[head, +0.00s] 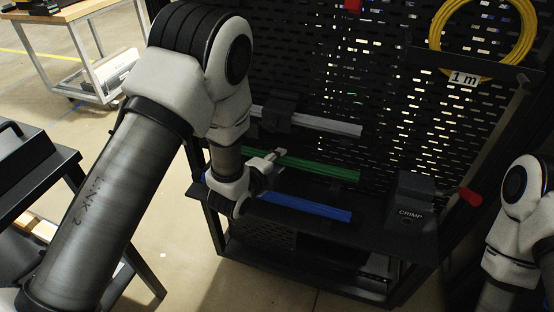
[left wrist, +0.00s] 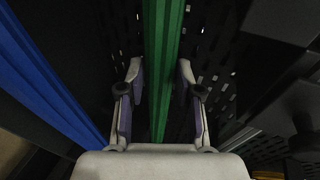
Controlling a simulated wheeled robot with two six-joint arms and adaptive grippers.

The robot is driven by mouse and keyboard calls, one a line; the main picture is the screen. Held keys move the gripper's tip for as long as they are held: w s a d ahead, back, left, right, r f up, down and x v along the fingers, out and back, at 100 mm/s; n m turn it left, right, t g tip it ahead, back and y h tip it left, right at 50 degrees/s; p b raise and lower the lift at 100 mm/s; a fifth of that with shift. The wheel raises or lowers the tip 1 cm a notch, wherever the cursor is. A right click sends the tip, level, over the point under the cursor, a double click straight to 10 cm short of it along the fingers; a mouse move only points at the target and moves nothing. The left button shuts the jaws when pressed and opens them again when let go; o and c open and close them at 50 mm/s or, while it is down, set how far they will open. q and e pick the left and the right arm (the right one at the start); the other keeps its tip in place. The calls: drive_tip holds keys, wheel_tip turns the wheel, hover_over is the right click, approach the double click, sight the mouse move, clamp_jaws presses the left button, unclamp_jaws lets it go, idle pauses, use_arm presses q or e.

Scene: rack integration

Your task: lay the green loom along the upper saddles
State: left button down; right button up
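The green loom (head: 315,168) is a long straight bar in front of the perforated black rack panel, between a grey bar above and a blue bar below. My left gripper (head: 279,156) is at the left part of the green loom. In the left wrist view the green loom (left wrist: 163,40) runs between the two fingers of my left gripper (left wrist: 159,68), with a dark gap on each side. The fingers are open. I cannot make out the upper saddles clearly. My right arm shows at the right edge, but its gripper is out of view.
A grey bar (head: 325,123) lies above and a blue bar (head: 310,208) below. A dark box marked CRIMP (head: 409,211), with a red-tipped handle (head: 470,196), stands right of the bars. A yellow cable coil (head: 436,35) hangs at upper right. Dark furniture (head: 30,190) stands at left.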

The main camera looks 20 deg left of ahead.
use_arm(q)
drive_tip(key=shift+s+f, duration=0.2)
drive_tip(key=shift+f, duration=0.1)
drive_tip(key=shift+r, duration=0.1)
drive_tip(key=shift+w+r+p, duration=0.15)
drive_tip(key=shift+r+p, duration=0.9)
drive_tip(key=shift+r, duration=0.35)
drive_tip(key=s+b, duration=0.2)
drive_tip(key=s, duration=0.7)
drive_tip(key=shift+s+a, duration=0.2)
drive_tip(key=shift+s, duration=0.05)
